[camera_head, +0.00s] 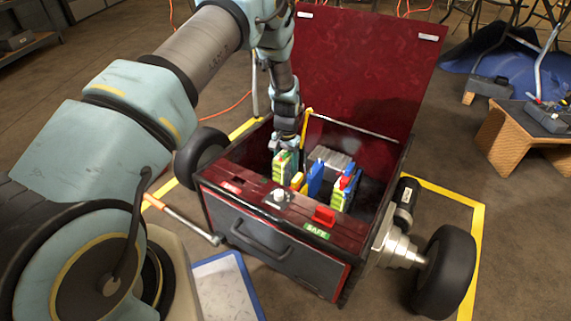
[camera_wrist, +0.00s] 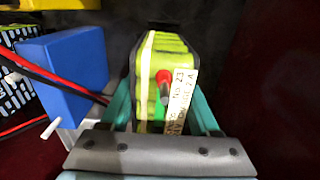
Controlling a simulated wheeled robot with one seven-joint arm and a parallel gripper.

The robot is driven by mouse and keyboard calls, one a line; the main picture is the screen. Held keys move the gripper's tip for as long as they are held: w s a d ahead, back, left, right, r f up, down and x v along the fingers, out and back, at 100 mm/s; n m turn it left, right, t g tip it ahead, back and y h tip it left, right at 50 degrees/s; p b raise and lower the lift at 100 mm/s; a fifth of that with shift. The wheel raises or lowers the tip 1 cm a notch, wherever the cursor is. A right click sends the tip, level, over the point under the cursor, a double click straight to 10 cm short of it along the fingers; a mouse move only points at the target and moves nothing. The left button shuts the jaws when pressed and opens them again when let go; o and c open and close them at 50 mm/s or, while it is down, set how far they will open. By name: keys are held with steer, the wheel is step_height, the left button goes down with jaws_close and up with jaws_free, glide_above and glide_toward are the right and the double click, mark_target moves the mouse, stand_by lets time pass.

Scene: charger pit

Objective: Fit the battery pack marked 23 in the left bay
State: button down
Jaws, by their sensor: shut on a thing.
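A yellow-green battery pack (camera_wrist: 150,60) with a pale label reading No 23 stands between the teal fingers of my gripper (camera_wrist: 162,110) in the wrist view. My gripper is shut on it. A red terminal shows on its top. In the head view my gripper (camera_head: 287,140) reaches down into the left part of the open red cart (camera_head: 236,158), and the pack (camera_head: 283,168) shows upright below it. Dark space lies beyond the pack in the wrist view. The pack's lower end and the bay floor are hidden, so I cannot tell whether it is seated.
A blue connector block (camera_wrist: 68,72) with red and black cables is left of the pack in the wrist view. Another yellow-green pack (camera_head: 341,192) stands in the cart's right part. A red switch (camera_head: 324,215) and SAFE label (camera_head: 317,231) sit in front. The raised lid (camera_head: 365,70) stands behind.

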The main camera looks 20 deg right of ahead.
steer(key=shift+w+d+f, duration=0.1)
steer(key=shift+f, duration=0.2)
steer(key=shift+c, duration=2.4)
jaws_free()
steer(key=o, duration=0.4)
steer(key=shift+o, duration=0.2)
steer(key=shift+f, duration=0.1)
step_height(320, 180, up, 11)
steer(key=p, duration=0.3)
steer(key=shift+d, duration=0.1)
steer(key=shift+w, duration=0.1)
